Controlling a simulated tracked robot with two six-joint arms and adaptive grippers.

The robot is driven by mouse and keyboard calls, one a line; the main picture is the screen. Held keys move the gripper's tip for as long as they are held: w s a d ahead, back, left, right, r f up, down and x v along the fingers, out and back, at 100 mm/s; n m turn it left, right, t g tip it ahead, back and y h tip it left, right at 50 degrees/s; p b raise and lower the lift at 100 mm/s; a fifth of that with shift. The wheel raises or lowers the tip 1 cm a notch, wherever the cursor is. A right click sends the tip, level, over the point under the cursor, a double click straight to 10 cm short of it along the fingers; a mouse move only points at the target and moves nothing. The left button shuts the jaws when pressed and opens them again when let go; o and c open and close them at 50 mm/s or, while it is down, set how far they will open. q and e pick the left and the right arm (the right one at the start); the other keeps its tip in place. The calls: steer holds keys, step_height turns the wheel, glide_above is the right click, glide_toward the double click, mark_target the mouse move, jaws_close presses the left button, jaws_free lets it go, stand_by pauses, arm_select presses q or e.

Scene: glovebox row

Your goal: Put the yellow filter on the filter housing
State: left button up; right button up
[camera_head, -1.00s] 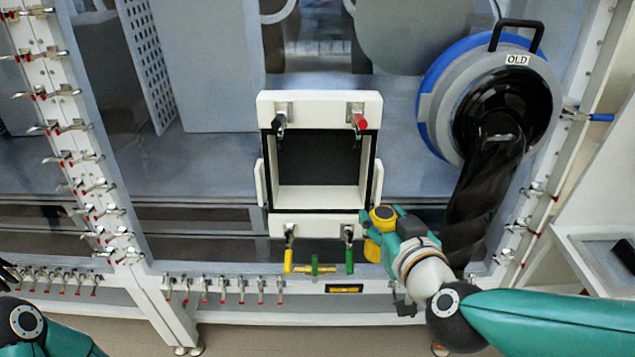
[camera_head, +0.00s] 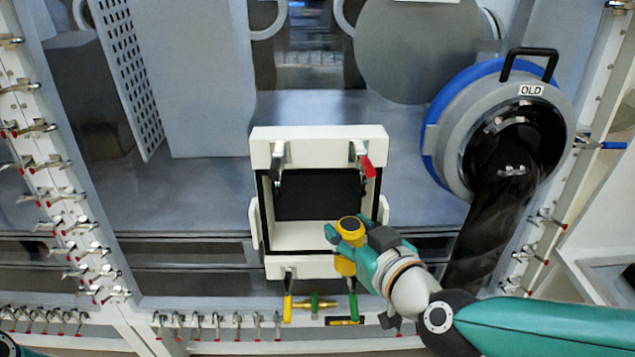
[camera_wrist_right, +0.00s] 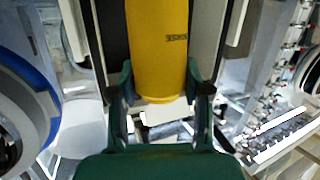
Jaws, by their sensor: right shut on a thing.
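My right gripper (camera_head: 347,242) is shut on the yellow filter (camera_head: 345,265), a yellow cylinder. In the head view it overlaps the lower right of the white filter housing (camera_head: 318,142). I cannot tell whether they touch. The housing is a square frame with a dark inner edge and an open, empty-looking middle. In the wrist view the filter (camera_wrist_right: 158,45) stands between the two teal fingers of the right gripper (camera_wrist_right: 160,98), with small dark lettering on its side. The fingers partly hide it.
Clamps with a red handle (camera_head: 367,167), a yellow handle (camera_head: 287,309) and a green handle (camera_head: 352,306) sit around the housing. Rows of small clamps line the left and bottom edges.

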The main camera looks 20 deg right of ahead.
mark_target(343, 219)
steer(key=w+p, duration=0.1)
steer(key=w, duration=0.2)
steer(key=shift+w+a+r+p, duration=0.15)
steer(key=shift+w+a+p, duration=0.05)
steer(key=shift+p, duration=0.15)
steer(key=x, duration=0.6)
steer(key=r+p+x, duration=0.1)
steer(key=x, duration=0.2)
steer(key=shift+w, duration=0.3)
arm_select(q)
step_height(343, 219, up, 4)
steer(key=shift+f, duration=0.25)
arm_select(e)
steer(key=shift+s, duration=0.15)
arm_select(q)
steer(key=shift+s, duration=0.1)
steer(key=shift+f, duration=0.1)
arm_select(e)
steer(key=shift+f, duration=0.15)
arm_select(q)
steer(key=shift+f+b, duration=0.65)
steer(key=shift+b, duration=0.1)
arm_select(e)
steer(key=shift+f, duration=0.55)
